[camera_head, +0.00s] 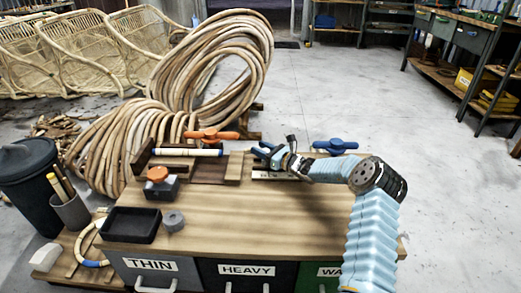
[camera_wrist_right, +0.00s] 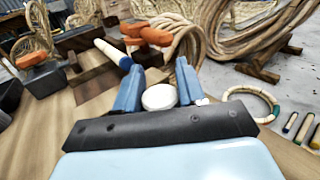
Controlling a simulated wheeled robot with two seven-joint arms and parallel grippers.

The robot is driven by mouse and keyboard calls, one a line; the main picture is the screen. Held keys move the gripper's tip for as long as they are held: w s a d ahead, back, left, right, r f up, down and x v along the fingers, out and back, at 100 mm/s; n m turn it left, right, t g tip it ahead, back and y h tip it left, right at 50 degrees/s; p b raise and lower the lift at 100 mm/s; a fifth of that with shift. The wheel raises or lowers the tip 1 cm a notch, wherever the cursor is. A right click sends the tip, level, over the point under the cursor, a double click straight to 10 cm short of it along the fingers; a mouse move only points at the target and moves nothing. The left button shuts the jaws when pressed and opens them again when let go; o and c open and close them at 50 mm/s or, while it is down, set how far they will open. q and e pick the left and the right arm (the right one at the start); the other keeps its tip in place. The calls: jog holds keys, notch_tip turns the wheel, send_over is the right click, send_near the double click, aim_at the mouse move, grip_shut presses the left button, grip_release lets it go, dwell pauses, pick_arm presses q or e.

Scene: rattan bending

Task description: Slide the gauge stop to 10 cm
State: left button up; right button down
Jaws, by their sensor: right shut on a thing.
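My right gripper (camera_head: 268,155) is low over the back of the wooden bench, at the dark gauge rail (camera_head: 260,175). In the right wrist view its two blue fingers (camera_wrist_right: 158,92) are closed on the sides of a white round knob, which I take to be the gauge stop (camera_wrist_right: 159,97). The stop's body and the rail's scale are hidden or too small to read, so I cannot tell its centimetre position. My left gripper is in neither view.
An orange-handled clamp (camera_head: 210,134) and a pale rod (camera_head: 190,152) lie left of my gripper, and a blue-handled clamp (camera_head: 336,145) right of it. A black tray (camera_head: 131,225) and an orange-knobbed block (camera_head: 160,183) stand at the bench's left. The bench's front middle is clear.

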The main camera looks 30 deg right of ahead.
jog(key=s+d, duration=0.3)
jog(key=d, duration=0.2)
jog(key=s+d, duration=0.4)
jog(key=d, duration=0.2)
jog(key=s+d, duration=0.3)
jog(key=d, duration=0.3)
jog(key=shift+s+b, duration=0.15)
jog(key=shift+b, duration=0.25)
jog(key=c, duration=0.8)
grip_release()
jog(key=shift+a, duration=0.1)
jog(key=shift+o, duration=0.2)
jog(key=shift+s, duration=0.1)
jog(key=v, duration=1.3)
jog(key=shift+s+f, duration=0.1)
jog(key=shift+s, duration=0.2)
jog(key=shift+p, duration=0.35)
